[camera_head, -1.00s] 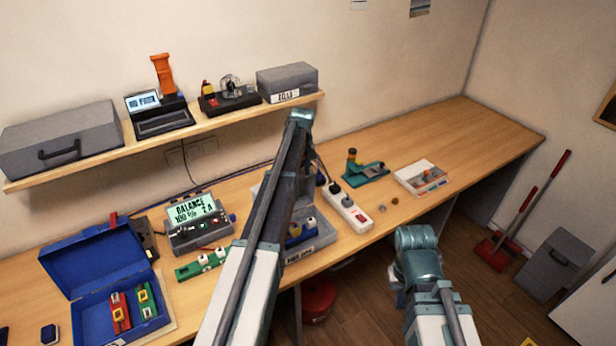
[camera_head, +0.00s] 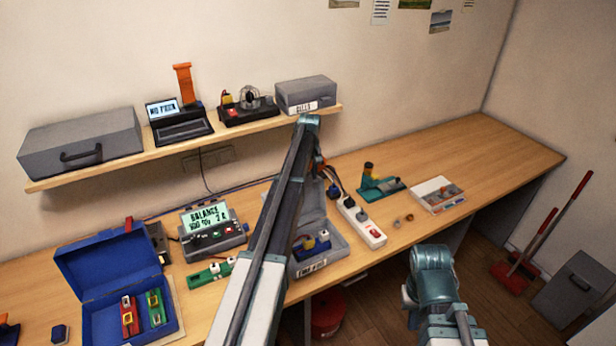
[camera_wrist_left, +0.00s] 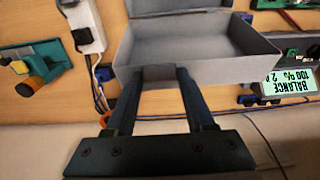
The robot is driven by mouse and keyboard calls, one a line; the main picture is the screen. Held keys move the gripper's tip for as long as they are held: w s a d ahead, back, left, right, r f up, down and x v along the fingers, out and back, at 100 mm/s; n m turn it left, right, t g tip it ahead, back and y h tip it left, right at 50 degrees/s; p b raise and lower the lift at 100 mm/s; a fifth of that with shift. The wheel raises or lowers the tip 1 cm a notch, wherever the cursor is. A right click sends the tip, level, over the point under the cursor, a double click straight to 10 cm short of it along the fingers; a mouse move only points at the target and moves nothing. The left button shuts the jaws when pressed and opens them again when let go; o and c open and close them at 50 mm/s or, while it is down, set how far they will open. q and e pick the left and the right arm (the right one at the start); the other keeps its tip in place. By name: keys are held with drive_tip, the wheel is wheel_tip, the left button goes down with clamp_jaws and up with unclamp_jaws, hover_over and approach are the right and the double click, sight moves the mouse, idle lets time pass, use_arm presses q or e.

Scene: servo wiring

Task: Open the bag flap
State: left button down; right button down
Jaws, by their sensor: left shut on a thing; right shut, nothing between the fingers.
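The grey bag (camera_head: 328,262) sits on the bench, partly hidden behind my left arm in the head view. Its grey flap (camera_head: 313,205) stands raised at the wall side, away from the bag's opening. In the left wrist view, the picture is upside down and the bag (camera_wrist_left: 185,22) is open, with the flap (camera_wrist_left: 225,70) nearest me. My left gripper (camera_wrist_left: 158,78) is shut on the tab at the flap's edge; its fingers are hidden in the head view. Of my right arm only a teal joint and link show, low on the right; its gripper is not visible.
A white power strip (camera_head: 362,222) with plugs and cables stands close right of the bag. The balance charger (camera_head: 210,230) and an open blue case (camera_head: 92,287) are to the left. A shelf (camera_head: 180,148) runs above. The bench's far right is clear.

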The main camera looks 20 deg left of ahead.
use_arm(q)
drive_tip(key=shift+w+a, duration=0.1)
drive_tip(key=shift+c, duration=1.2)
unclamp_jaws()
drive_tip(key=shift+r, duration=0.15)
drive_tip(key=r+p, duration=0.4)
drive_tip(key=p, duration=0.1)
drive_tip(key=r+p, duration=0.2)
drive_tip(key=r, duration=0.1)
drive_tip(key=shift+s+d+r, duration=0.1)
drive_tip(key=shift+s+d, duration=0.1)
drive_tip(key=shift+d, duration=0.05)
